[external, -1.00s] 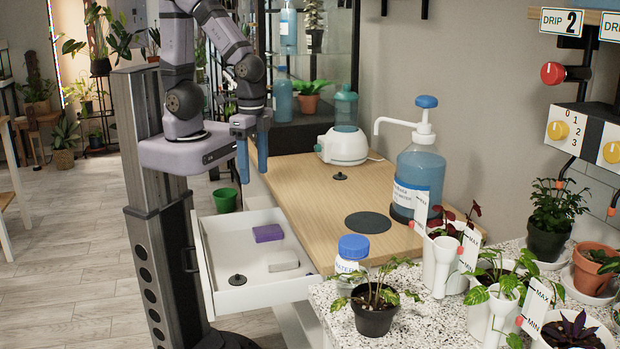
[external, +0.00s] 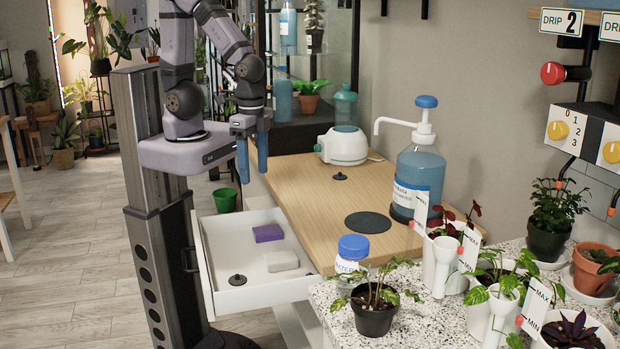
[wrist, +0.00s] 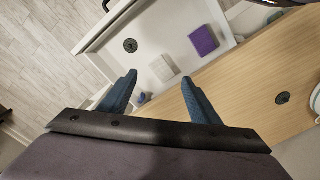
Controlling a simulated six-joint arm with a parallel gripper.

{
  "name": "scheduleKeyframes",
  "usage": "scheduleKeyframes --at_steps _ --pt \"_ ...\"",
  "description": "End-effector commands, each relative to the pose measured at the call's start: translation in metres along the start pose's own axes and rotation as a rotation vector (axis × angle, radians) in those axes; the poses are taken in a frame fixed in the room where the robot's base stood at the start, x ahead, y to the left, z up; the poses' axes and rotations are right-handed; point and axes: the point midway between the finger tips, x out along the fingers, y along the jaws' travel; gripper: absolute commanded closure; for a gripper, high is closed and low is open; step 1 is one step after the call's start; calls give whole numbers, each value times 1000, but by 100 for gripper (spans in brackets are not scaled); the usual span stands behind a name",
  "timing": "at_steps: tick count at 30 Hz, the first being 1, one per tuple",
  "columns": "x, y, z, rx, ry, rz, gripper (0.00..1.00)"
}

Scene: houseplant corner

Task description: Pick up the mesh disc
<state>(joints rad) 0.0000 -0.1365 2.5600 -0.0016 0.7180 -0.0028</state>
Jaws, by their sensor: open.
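Three dark round pieces are in view, and I cannot tell for sure which is the mesh disc. A wide, flat dark disc (external: 368,222) lies on the wooden top near the pump bottle. A small black disc with a raised centre (external: 340,176) lies farther back on that top; it also shows in the wrist view (wrist: 282,98). A similar small disc (external: 237,280) lies in the open drawer, also seen in the wrist view (wrist: 131,45). My gripper (external: 252,172) is open and empty, pointing down above the drawer's back end, apart from all three discs.
The white drawer (external: 224,300) stands open with a purple block (external: 268,233) and a pale block (external: 282,261). A large pump bottle (external: 418,180), a white-and-teal device (external: 342,147) and a blue-capped jar (external: 352,255) stand nearby. The middle of the wooden top (external: 310,195) is clear.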

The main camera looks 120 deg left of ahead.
Motion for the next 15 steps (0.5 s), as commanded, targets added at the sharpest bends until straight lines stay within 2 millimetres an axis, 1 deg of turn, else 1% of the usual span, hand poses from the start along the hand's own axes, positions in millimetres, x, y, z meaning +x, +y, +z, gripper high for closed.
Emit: scheduleKeyframes --at_steps 10,13,15 --pt "-1 0 0 0 1 0 40" --pt "-7 0 -1 0 3 0 40" --pt "-14 0 -1 0 5 0 40"
